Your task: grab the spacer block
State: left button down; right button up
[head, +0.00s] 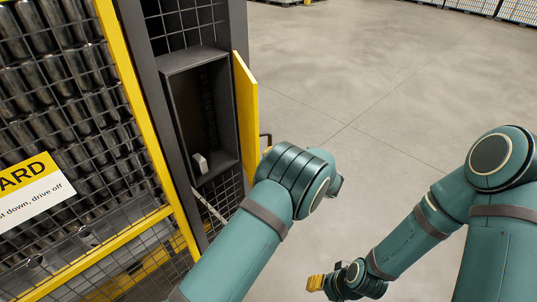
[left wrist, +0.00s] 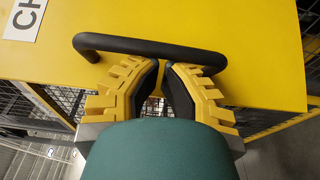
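A small pale block (head: 200,163), which may be the spacer block, stands inside the dark recessed compartment (head: 176,120). My left arm reaches toward the open yellow door, and its gripper is hidden behind the arm in the head view. In the left wrist view, my left gripper (left wrist: 161,64) has its fingertips nearly together at the black bar handle (left wrist: 140,43) on a yellow panel; I see nothing between the fingers. My right gripper (head: 316,283) hangs low at the bottom of the head view, away from the compartment; its opening is not clear.
The yellow door (head: 246,110) stands open at the compartment's right side. A wire mesh fence (head: 75,90) with a yellow frame and a sign (head: 35,190) fills the left. The grey floor (head: 370,80) to the right is clear.

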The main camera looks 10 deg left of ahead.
aim_at(200, 162)
jog(key=i+l, duration=0.25)
jog(key=l, duration=0.15)
jog(key=i+l, duration=0.3)
jog(key=k+l, duration=0.1)
jog(key=l, duration=0.7)
jog(key=k+z, duration=0.05)
